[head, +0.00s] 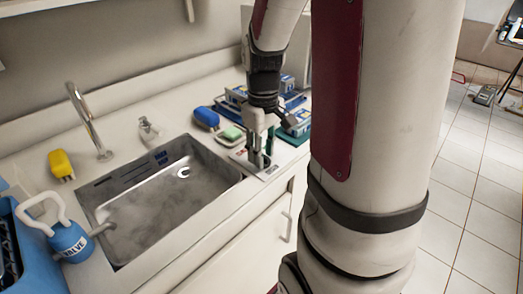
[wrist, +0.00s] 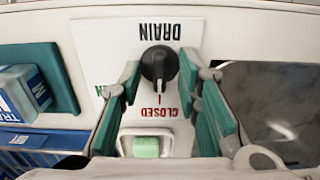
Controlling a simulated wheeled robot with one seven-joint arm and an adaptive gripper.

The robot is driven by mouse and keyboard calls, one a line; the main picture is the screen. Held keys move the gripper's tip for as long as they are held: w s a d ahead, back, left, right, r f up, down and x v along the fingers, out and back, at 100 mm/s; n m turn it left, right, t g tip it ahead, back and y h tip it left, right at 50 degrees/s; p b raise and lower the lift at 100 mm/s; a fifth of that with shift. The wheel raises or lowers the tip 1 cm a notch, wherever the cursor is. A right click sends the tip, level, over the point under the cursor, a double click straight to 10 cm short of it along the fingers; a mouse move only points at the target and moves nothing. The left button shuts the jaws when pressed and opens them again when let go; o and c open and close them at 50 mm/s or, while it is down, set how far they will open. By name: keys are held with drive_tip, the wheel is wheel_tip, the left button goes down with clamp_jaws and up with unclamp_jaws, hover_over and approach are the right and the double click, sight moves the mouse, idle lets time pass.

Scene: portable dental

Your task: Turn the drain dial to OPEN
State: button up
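The drain dial (wrist: 158,63) is a black knob on a white label plate (wrist: 92,42) in the wrist view. The plate reads DRAIN, upside down in this view, with CLOSED in red below the knob and green lettering at left mostly hidden by a finger. The knob's pointer faces down toward the red CLOSED side. My gripper (head: 259,161) is open over the plate in the head view, at the sink's right corner. In the wrist view its two teal-padded fingers stand left and right of the knob, with visible gaps. The knob is hidden in the head view.
The steel sink (head: 160,205) lies left of my gripper. Green soap (wrist: 146,147) in a white dish sits close by the plate. A blue object (head: 206,117) and blue boxes on a teal tray (wrist: 52,75) stand nearby.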

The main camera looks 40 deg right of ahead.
clamp_jaws()
idle(0.3)
drive_tip(key=m+p, duration=0.2)
drive_tip(key=m, duration=0.4)
drive_tip(key=shift+r+m+p, duration=0.1)
drive_tip(key=shift+m+p, duration=0.2)
drive_tip(key=shift+p, duration=0.1)
drive_tip(key=m+p, duration=0.2)
drive_tip(key=m, duration=0.3)
drive_tip(key=shift+w+d+m, duration=0.1)
drive_tip(key=shift+m, duration=0.2)
unclamp_jaws()
